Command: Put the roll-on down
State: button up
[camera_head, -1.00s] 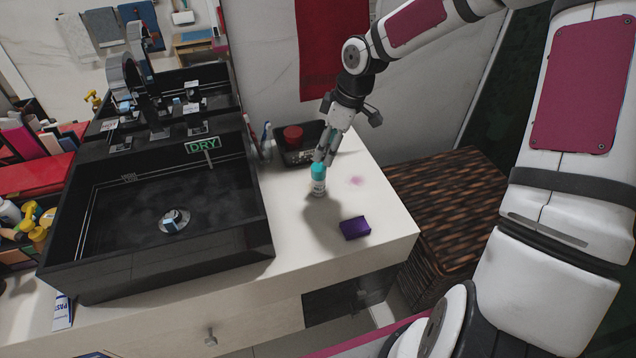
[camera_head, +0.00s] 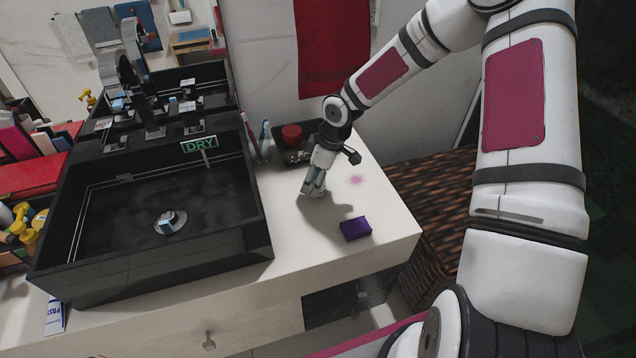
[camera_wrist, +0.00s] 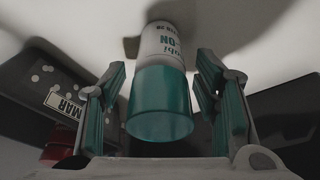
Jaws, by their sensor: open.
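The roll-on is a white bottle with a teal cap (camera_wrist: 160,103). In the wrist view it lies between my two fingers, with its cap toward the camera and its white body against the pale counter. There is a visible gap on each side of it. My gripper (camera_head: 313,188) is open and low over the counter, around the roll-on. In the head view the gripper hides most or all of the roll-on, so its contact with the counter is not clear there.
A purple box (camera_head: 356,228) lies on the white counter (camera_head: 300,248) near its front edge. A dark tray with a red-lidded jar (camera_head: 291,135) stands behind my gripper. The black sink (camera_head: 150,270) is to the left. A wicker basket (camera_head: 440,200) stands to the right.

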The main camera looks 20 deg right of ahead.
jog(key=shift+f, duration=0.1)
jog(key=shift+c, duration=0.6)
jog(key=c, duration=1.2)
grip_shut()
